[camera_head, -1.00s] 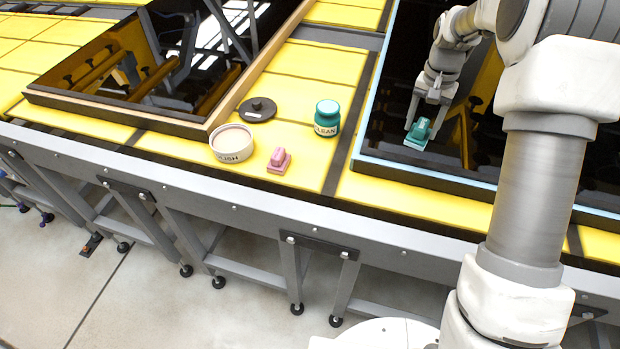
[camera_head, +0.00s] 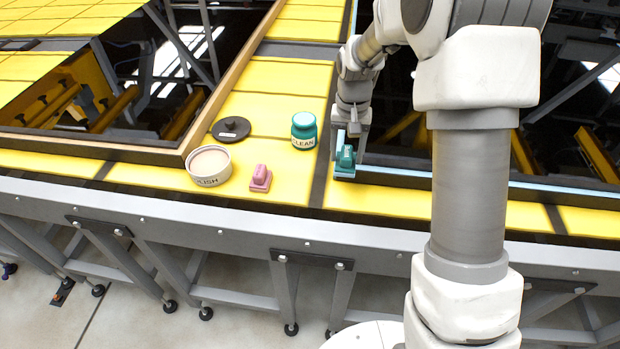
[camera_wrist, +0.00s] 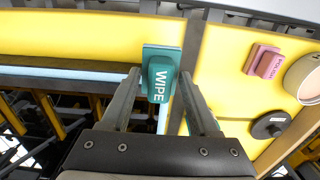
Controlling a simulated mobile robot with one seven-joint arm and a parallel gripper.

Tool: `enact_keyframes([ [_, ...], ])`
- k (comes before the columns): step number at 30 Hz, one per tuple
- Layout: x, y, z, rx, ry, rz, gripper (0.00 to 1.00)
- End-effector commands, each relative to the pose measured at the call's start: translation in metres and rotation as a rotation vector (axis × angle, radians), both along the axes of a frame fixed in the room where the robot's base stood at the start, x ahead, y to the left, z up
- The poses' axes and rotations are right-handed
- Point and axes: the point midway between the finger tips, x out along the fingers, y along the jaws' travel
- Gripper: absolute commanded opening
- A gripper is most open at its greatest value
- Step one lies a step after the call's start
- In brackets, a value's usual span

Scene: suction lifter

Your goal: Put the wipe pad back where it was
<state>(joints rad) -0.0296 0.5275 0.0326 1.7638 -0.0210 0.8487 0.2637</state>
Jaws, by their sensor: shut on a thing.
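The wipe pad is a teal block with a handle on a flat base, in the head view (camera_head: 345,163). In the wrist view the wipe pad (camera_wrist: 161,76) shows its white "WIPE" lettering. My gripper (camera_head: 350,138) is shut on its handle and points down; the two fingers also show in the wrist view (camera_wrist: 160,92), one on each side of the pad. The pad is at the near left corner of the blue-edged dark panel (camera_head: 400,176), partly over the yellow table (camera_head: 300,80). I cannot tell whether it touches the surface.
A teal "CLEAN" jar (camera_head: 304,131) stands left of the pad. Further left are a pink pad (camera_head: 261,179), an open "POLISH" tub (camera_head: 209,166) and a dark round lid (camera_head: 231,129). A wood-edged dark panel (camera_head: 150,100) lies at the left. Yellow surface between jar and pad is clear.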

Motion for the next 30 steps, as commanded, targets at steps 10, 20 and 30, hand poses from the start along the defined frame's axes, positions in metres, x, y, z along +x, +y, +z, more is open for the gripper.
enact_keyframes([
  [10, 0.008, 0.07, -0.041, -0.001, 0.001, 0.002, 0.17],
  [20, 0.009, 0.079, -0.065, 0.0, 0.003, -0.001, 0.17],
  [30, 0.01, 0.079, -0.088, 0.0, -0.001, -0.001, 0.17],
])
